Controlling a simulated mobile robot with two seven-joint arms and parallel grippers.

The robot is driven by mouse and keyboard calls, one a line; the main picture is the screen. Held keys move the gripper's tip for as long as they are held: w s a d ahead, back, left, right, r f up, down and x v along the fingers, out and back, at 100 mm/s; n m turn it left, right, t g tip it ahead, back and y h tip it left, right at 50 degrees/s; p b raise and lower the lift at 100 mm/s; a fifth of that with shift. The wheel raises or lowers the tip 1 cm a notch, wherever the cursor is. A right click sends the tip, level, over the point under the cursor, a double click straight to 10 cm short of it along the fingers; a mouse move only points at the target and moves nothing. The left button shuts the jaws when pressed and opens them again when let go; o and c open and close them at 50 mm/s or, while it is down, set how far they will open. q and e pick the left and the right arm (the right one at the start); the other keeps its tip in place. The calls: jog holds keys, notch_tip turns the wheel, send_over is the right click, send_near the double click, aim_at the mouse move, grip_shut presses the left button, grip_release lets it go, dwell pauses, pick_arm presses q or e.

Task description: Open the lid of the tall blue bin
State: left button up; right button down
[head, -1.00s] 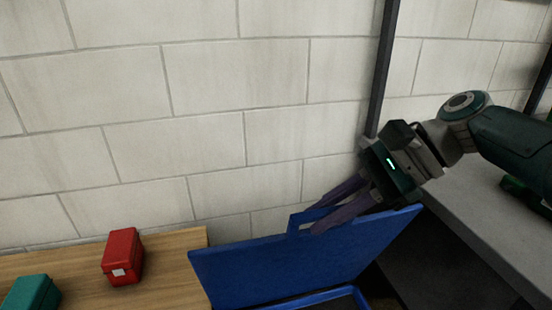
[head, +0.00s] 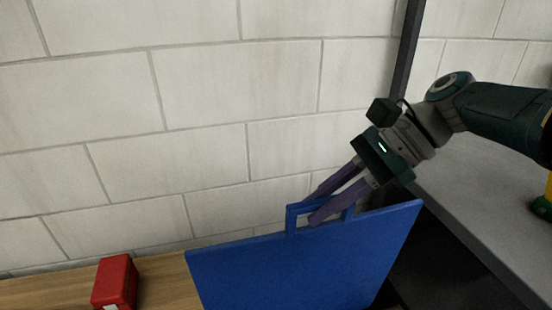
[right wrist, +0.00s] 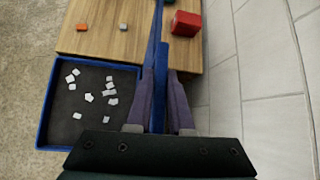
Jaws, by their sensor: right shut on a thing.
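The blue lid (head: 300,268) stands raised, nearly upright, in the lower middle of the head view. Its loop handle (head: 291,217) rises from its top edge. My right gripper (head: 313,210) is shut on this handle, with its purple fingers on either side. In the right wrist view the lid (right wrist: 160,62) shows edge-on between the fingers. The open blue bin (right wrist: 43,112) lies left of it there, with several white scraps on its dark inside. The bin body is out of the head view. My left gripper is not in view.
A wooden top (head: 50,294) at lower left carries a red box (head: 116,281). The wrist view also shows a small orange thing (right wrist: 82,27) and a small grey one (right wrist: 123,27) on wood. A block wall (head: 200,110) stands behind the lid. A grey bench (head: 470,215) is at right.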

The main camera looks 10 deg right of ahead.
jog(key=c, duration=0.8)
grip_release()
jog(key=shift+c, duration=0.2)
jog(key=p+v, duration=0.2)
jog(key=v, duration=0.8)
jog(key=shift+p, duration=0.3)
jog(key=shift+f, duration=0.1)
